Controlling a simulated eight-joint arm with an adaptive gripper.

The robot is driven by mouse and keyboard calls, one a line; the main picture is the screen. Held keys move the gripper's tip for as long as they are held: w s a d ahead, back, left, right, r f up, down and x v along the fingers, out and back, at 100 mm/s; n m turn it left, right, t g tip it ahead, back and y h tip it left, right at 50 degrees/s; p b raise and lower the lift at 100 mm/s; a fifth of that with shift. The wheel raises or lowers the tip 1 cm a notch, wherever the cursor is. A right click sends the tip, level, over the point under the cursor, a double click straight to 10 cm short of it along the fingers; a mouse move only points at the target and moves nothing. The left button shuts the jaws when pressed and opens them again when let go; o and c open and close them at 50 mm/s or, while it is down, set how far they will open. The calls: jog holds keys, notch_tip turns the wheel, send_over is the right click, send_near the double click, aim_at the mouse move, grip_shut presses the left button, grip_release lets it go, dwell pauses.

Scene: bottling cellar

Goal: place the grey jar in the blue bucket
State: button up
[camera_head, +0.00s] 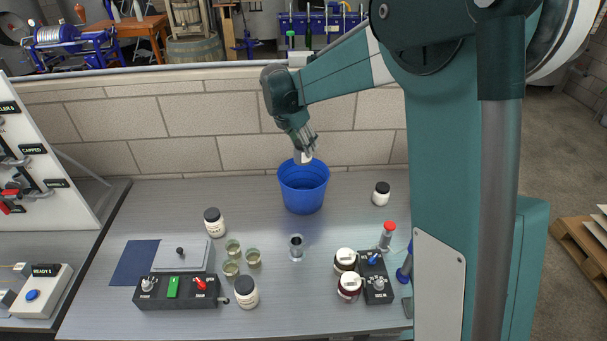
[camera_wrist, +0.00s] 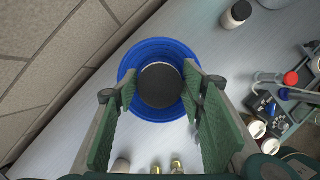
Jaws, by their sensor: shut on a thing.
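The blue bucket (camera_head: 303,193) stands upright on the bench against the block wall; it also shows in the wrist view (camera_wrist: 143,48). My gripper (camera_head: 305,152) is right above the bucket, pointing down, shut on the grey jar (camera_head: 301,158). In the wrist view the jar (camera_wrist: 161,86) shows as a dark grey round top with a pale edge, between my green fingertips (camera_wrist: 160,87) and within the outline of the bucket's rim. The jar's lower part is hidden, so I cannot tell how far it reaches into the bucket.
A dark-lidded white jar (camera_head: 381,194) stands right of the bucket. Another (camera_head: 214,222) stands at front left, near several small glasses (camera_head: 233,249) and a switch box (camera_head: 176,290). A clear glass (camera_head: 296,247) stands mid-bench. Bench around the bucket is clear.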

notch_tip(320, 180, down, 11)
jog(key=shift+d, duration=0.15)
dwell(0.5)
notch_tip(320, 180, down, 6)
dwell(0.5)
jog(key=shift+f, duration=0.1)
jog(key=shift+f+b, duration=0.3)
jog(key=shift+f, duration=1.55)
jog(key=shift+f, duration=0.2)
jog(key=o, duration=1.1)
jog(key=shift+r, duration=0.25)
